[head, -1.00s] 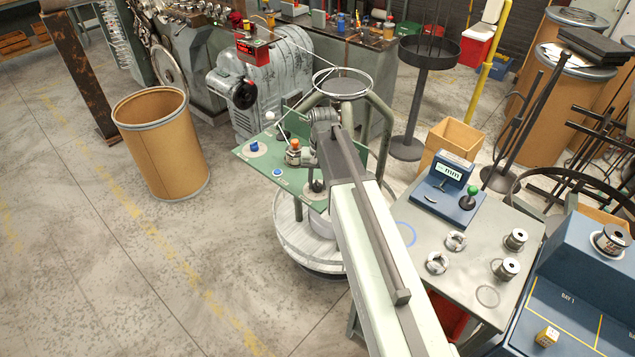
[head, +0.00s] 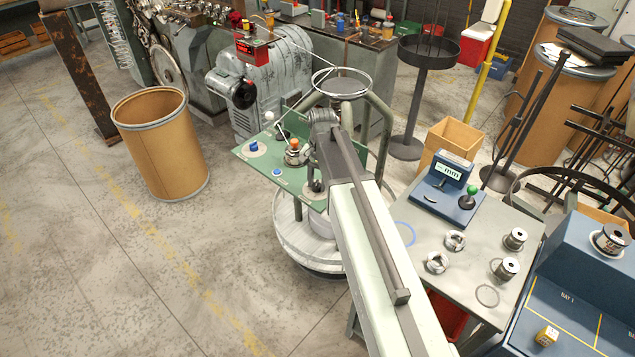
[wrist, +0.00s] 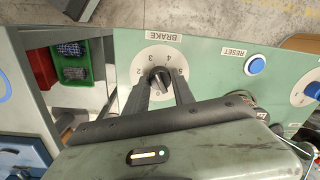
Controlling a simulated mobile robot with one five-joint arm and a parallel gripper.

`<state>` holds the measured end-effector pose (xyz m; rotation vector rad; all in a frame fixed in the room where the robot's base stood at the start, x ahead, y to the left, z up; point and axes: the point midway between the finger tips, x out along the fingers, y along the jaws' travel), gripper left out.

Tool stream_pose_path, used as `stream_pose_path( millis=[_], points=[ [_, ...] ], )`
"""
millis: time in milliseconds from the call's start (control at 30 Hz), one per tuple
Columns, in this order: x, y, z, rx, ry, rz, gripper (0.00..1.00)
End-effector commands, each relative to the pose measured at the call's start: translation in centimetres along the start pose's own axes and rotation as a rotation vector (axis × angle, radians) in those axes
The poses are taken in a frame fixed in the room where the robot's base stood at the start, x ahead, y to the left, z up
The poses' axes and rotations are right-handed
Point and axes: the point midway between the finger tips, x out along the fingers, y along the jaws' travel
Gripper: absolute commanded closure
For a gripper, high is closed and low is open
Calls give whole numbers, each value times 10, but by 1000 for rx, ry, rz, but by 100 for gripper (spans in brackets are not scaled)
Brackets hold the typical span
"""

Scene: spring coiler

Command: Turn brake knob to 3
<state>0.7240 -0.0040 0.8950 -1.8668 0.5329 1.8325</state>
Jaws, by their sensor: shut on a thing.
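The brake knob (wrist: 159,76) is a small dark knob on a pale round dial (wrist: 150,64) in the wrist view. My gripper (wrist: 161,84) is shut on the knob, with one dark finger on each side. The numbers 2, 3, 4 and 5 show around the dial, and a 0 lies near the fingers. I cannot tell which number the knob points to. In the head view the green panel (head: 250,160) stands beyond my arm, which hides part of it.
A blue RESET button (wrist: 255,65) and another dial with a blue centre (wrist: 313,89) share the panel. An orange-topped part (head: 295,146) stands on it close to my arm. A grey table (head: 405,260) with spools is at right. Open floor lies to the left.

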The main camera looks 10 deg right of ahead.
Motion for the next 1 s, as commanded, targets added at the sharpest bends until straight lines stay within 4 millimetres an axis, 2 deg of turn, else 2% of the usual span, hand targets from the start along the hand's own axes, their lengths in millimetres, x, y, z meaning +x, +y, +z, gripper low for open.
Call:
stream_pose_path(
  millis=[167, 200, 267, 300, 667, 767, 1000],
  points=[
    [0, 0, 0, -1, 1, -1, 100],
    [0, 0, 0, -1, 1, -1, 67],
    [0, 0, 0, -1, 1, -1, 51],
    [0, 0, 0, -1, 1, -1, 48],
    [-4, 0, 0, -2, 0, 0, 48],
    [-15, 0, 0, -1, 0, 0, 48],
    [-58, -1, 0, -1, 0, 0, 48]
  ],
)
